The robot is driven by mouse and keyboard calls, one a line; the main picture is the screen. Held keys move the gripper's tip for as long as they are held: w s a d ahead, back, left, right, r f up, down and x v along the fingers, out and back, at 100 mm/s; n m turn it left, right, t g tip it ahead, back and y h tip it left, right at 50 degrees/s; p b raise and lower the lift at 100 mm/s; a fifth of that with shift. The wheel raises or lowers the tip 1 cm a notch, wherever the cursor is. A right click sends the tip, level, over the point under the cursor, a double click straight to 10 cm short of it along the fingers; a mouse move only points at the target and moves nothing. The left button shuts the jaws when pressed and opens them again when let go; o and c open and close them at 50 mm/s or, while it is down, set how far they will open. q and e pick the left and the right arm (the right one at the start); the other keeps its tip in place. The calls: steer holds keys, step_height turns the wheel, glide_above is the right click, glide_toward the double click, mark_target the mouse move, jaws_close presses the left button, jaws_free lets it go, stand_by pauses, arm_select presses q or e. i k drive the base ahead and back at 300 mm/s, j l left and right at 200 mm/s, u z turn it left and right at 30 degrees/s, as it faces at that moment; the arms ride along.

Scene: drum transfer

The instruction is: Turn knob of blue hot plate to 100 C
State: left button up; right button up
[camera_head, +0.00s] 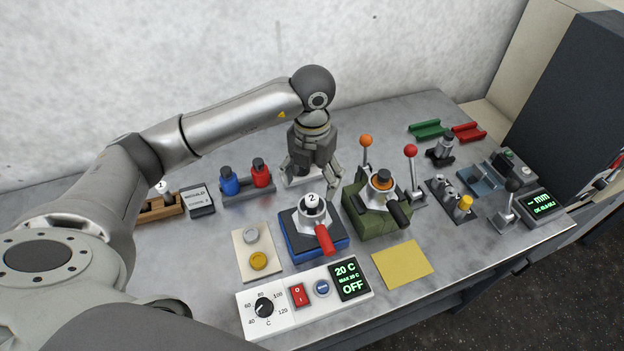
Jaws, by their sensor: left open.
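The blue hot plate (291,241) stands near the front middle of the bench, with a silver pot labelled 2 (312,214) with a red handle on it. In front of it lies a white control panel (284,318) with a black knob (264,307) inside a scale from 40 to 120 C. The knob's exact pointer direction is too small to tell. The display (350,281) reads 20 C, MAX 20 C and OFF. A red switch (298,295) and a blue button (322,288) sit beside the knob. My left gripper (311,190) is open, pointing down behind the hot plate, apart from the knob.
A green hot plate (361,220) with a black-handled pot stands to the right. A tile with silver and yellow buttons (256,252) lies left of the blue plate. Blue and red bottles (245,178) stand behind. A yellow sheet (402,264) lies at the front right.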

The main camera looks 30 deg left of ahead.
mark_target(264, 307)
steer(key=k+l, duration=0.5)
steer(key=k, duration=0.15)
steer(key=k+l, duration=0.5)
steer(key=k, duration=0.2)
